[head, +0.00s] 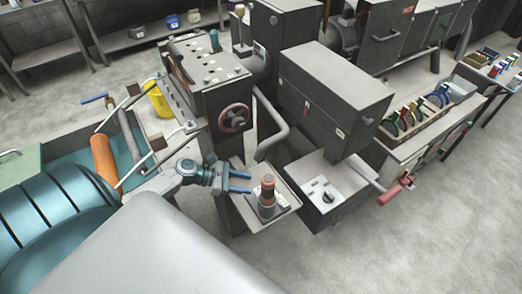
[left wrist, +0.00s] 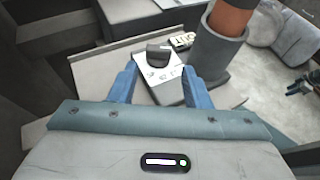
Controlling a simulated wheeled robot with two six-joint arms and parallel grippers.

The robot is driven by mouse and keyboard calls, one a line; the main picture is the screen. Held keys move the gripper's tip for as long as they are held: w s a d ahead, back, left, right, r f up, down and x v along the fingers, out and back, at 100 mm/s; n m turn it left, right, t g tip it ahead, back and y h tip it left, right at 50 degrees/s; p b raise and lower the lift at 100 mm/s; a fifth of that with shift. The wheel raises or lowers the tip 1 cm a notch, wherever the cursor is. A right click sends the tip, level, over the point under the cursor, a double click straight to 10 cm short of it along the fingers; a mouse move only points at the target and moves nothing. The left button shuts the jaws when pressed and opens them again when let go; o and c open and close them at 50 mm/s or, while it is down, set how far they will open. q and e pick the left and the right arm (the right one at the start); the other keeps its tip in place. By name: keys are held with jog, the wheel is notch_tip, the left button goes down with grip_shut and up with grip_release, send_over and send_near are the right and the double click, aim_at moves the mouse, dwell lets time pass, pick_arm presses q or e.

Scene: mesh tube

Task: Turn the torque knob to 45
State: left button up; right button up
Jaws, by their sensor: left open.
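In the left wrist view a dark knob (left wrist: 158,54) sits on a pale marked plate (left wrist: 160,78), ahead of my left gripper (left wrist: 158,82) and between its fingers as seen there. The blue fingers are apart and empty. I cannot read the knob's setting. In the head view my left gripper (head: 250,182) is open just left of an orange and dark upright tube (head: 267,190) on a grey shelf (head: 252,221). A dark knob (head: 328,196) shows on a dark box to the right; I cannot tell whether it is the same knob. My right gripper is not in view.
The upright tube stands close on the right in the left wrist view (left wrist: 222,42). A red handwheel (head: 234,118) and a bent grey pipe (head: 272,128) are above and behind the shelf. A bench with coloured parts (head: 410,145) stands at the right. The floor in front is clear.

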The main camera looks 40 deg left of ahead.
aim_at(257, 191)
pick_arm(q)
jog(key=p+x, duration=0.1)
jog(key=x, duration=0.4)
jog(key=shift+w+p, duration=0.1)
jog(key=shift+p, duration=0.25)
jog(key=shift+w+d+f, duration=0.25)
jog(key=shift+d+f, duration=0.05)
jog(key=shift+d, duration=0.15)
